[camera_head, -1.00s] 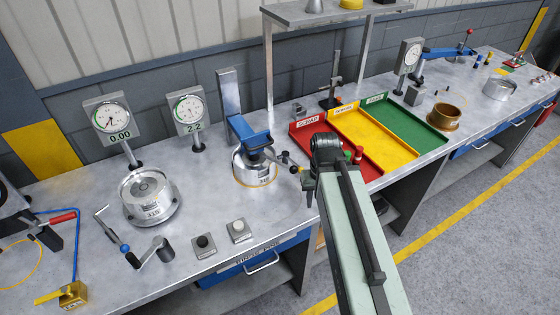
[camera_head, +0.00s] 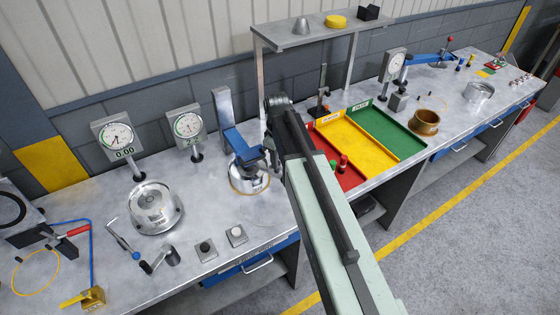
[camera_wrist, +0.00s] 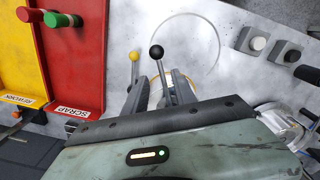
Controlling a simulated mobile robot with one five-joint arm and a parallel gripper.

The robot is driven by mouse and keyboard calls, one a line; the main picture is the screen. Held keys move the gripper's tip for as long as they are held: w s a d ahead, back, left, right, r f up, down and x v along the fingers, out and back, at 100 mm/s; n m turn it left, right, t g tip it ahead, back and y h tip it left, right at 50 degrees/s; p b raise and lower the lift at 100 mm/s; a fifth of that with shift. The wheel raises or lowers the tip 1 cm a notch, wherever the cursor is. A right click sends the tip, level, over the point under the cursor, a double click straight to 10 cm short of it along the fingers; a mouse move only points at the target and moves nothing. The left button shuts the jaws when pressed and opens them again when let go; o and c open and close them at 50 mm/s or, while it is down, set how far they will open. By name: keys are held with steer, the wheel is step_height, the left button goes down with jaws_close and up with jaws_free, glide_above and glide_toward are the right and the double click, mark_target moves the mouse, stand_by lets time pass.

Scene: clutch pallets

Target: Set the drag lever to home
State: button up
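In the wrist view, a lever with a black ball knob (camera_wrist: 156,52) and one with a yellow ball knob (camera_wrist: 134,56) stand side by side. No readable label shows which is the drag lever. My gripper (camera_wrist: 160,84) appears open, its two grey fingers apart, with the black-knobbed lever's stem showing between them. I cannot tell whether they touch. The yellow-knobbed lever is by the left finger. In the head view, the metal drum (camera_head: 248,180) sits under the blue arm (camera_head: 240,146) of a stand; my arm hides the levers beside it.
Red (camera_head: 350,181), yellow (camera_head: 362,150) and green (camera_head: 391,130) trays lie right of my arm. Two push-buttons (camera_head: 205,250) (camera_head: 236,236) and a crank (camera_head: 160,256) are near the front edge. A shelf (camera_head: 310,35) stands behind.

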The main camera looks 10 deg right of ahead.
step_height(320, 180, down, 8)
steer(key=b, duration=0.8)
steer(key=shift+w+d, duration=0.1)
jaws_close()
steer(key=shift+d, duration=0.1)
stand_by(0.9)
